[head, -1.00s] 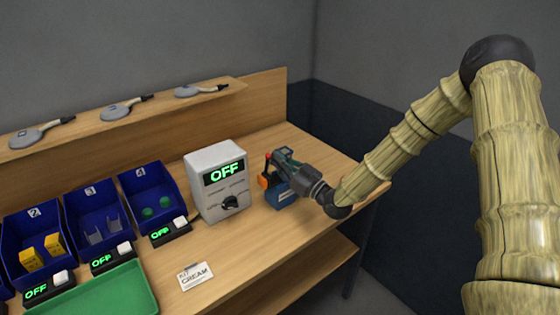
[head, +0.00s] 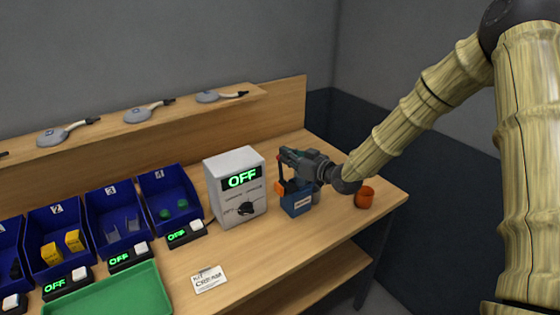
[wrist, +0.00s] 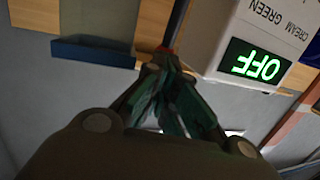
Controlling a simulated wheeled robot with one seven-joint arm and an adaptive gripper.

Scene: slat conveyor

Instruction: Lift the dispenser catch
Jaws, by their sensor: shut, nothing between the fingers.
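The dispenser is a small blue box (head: 297,204) with a pale label, on the bench right of the white control box. An orange part (head: 280,188) shows at its left side. A small red tip (head: 279,155), probably the catch's end, shows beside my fingertips; a red bit is also at the fingertips in the wrist view (wrist: 165,49). My gripper (head: 286,154) is shut, roughly level, above the blue box. It hides much of the dispenser's upper part. I cannot tell whether the fingers touch the catch. In the wrist view the fingers (wrist: 158,66) come together.
The white control box (head: 236,188) reads OFF and stands close left of the dispenser. Blue bins (head: 113,226), a green tray (head: 115,297) and a kit card (head: 209,280) lie left. Paddles rest on the shelf (head: 195,105).

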